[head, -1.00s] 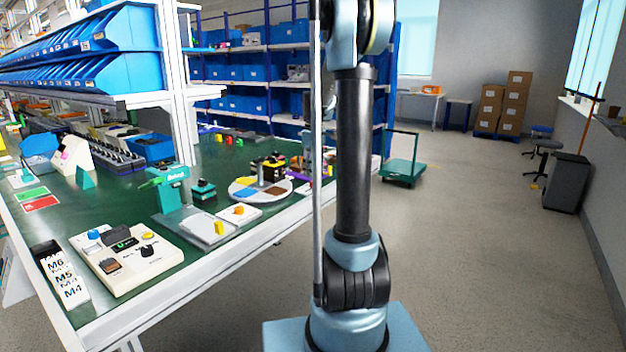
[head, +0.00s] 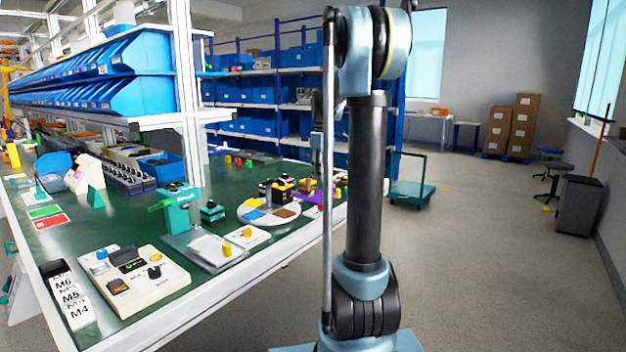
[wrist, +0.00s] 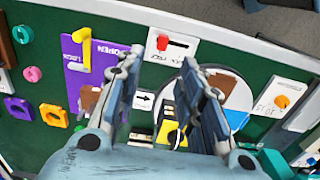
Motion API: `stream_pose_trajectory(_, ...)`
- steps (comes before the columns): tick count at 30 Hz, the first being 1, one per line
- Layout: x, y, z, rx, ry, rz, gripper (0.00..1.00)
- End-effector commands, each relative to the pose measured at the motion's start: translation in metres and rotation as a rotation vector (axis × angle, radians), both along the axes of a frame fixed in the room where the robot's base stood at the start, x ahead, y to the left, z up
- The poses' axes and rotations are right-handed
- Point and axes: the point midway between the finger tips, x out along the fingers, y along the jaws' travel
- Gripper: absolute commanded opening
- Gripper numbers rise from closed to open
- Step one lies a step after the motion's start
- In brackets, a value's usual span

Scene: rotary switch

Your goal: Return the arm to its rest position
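My arm (head: 366,185) stands upright in the head view, right of the green table (head: 120,231). In the wrist view my gripper (wrist: 162,64) has its two fingers apart with nothing seen between them. It is over the table, above a purple panel (wrist: 73,69) with a yellow lever and a white plate with a red slider (wrist: 175,43). A white plate with an orange rotary knob (wrist: 282,101) lies to the right of the fingers. In the head view a cream control box (head: 137,287) with a dark knob (head: 154,272) sits near the front edge.
A round coloured disc (head: 269,211) and a teal press (head: 178,207) stand on the table. Blue bins (head: 145,90) hang above its left side. A green trolley (head: 411,192) stands behind my arm. The floor to the right (head: 480,270) is clear.

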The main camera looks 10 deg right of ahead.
Motion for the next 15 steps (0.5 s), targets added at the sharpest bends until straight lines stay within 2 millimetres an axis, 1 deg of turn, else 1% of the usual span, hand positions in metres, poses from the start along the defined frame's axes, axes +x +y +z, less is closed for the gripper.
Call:
stream_pose_trajectory(2,-0.008,0.001,0.0,0.0,-0.003,-0.01,0.35)
stream_pose_trajectory(5,-0.026,0.003,0.001,0.0,-0.01,-0.039,0.35)
stream_pose_trajectory(11,-0.081,0.009,-0.002,0.0,-0.036,-0.132,0.35)
stream_pose_trajectory(15,-0.119,0.012,-0.009,0.003,-0.054,-0.199,0.35)
